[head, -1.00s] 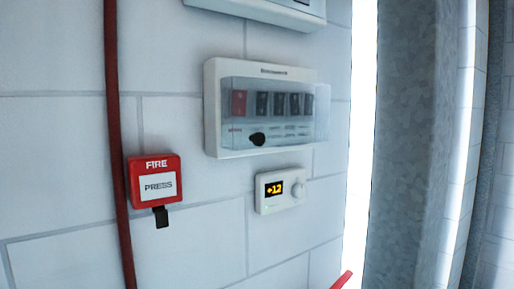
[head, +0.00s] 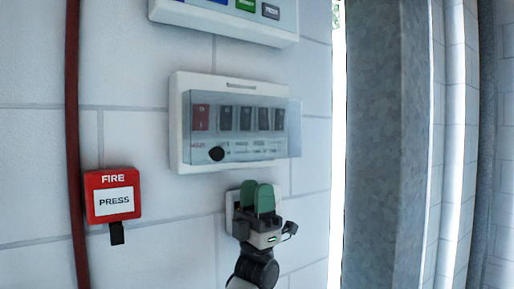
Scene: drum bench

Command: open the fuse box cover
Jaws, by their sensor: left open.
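The fuse box (head: 177,120) is a white panel on the wall. Its clear cover (head: 292,130) is down over a row of one red and several dark switches. My left gripper (head: 257,197), with green fingertips, points up just below the fuse box. It is open, with a narrow gap between the fingers, and looks empty. It does not appear to touch the cover. My right gripper is out of view.
A small white thermostat (head: 230,210) is mostly hidden behind my left gripper. A red fire box (head: 113,195) and red pipe (head: 73,130) are at left. Another panel (head: 200,15) hangs above. A grey metal column (head: 385,150) stands at right.

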